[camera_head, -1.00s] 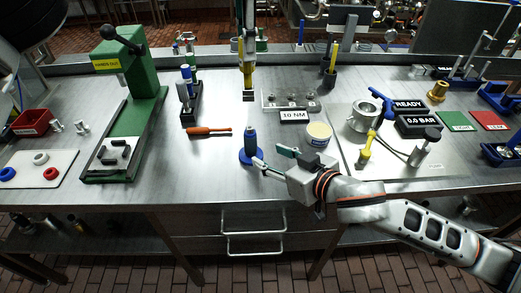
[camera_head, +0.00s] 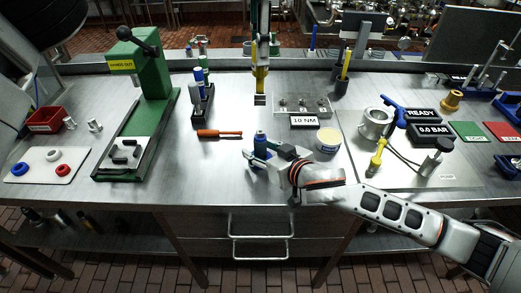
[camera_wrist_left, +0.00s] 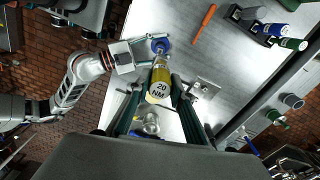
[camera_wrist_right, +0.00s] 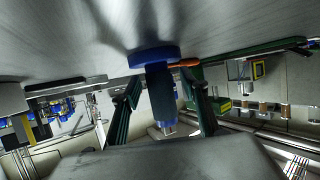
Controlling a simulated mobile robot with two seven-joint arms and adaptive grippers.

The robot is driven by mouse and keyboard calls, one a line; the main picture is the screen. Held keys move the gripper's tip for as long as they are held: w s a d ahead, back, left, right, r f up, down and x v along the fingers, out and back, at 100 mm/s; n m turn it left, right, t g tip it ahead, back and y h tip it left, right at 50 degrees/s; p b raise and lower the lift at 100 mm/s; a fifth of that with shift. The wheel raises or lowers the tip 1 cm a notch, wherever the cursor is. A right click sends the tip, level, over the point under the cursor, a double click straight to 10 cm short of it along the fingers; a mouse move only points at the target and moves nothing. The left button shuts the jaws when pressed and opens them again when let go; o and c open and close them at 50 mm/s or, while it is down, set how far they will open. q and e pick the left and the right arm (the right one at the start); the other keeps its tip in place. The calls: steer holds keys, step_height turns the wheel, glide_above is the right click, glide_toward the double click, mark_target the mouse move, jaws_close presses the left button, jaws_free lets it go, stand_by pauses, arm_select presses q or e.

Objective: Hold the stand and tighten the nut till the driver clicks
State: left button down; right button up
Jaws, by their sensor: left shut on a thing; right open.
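The blue stand (camera_head: 260,146) stands upright on the bench near the front edge. My right gripper (camera_head: 262,158) is open beside it. In the right wrist view, the stand's body (camera_wrist_right: 160,90) sits between the two spread fingers (camera_wrist_right: 160,103), with gaps visible, its wide blue base above and silver top below. My left gripper (camera_head: 260,64) is shut on a yellow driver (camera_head: 260,86), held pointing down behind the stand. The driver's end reads "20 NM" in the left wrist view (camera_wrist_left: 160,90). The nut cannot be made out.
An orange screwdriver (camera_head: 219,134) lies left of the stand. A clear rack (camera_head: 302,104) with a "10 NM" sign (camera_head: 304,121) and a cream round tub (camera_head: 329,140) stand to the right. A green press (camera_head: 150,75) stands at the left.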

jaws_close()
arm_select(q)
steer(key=shift+f+n, duration=0.9)
steer(key=shift+f, duration=0.8)
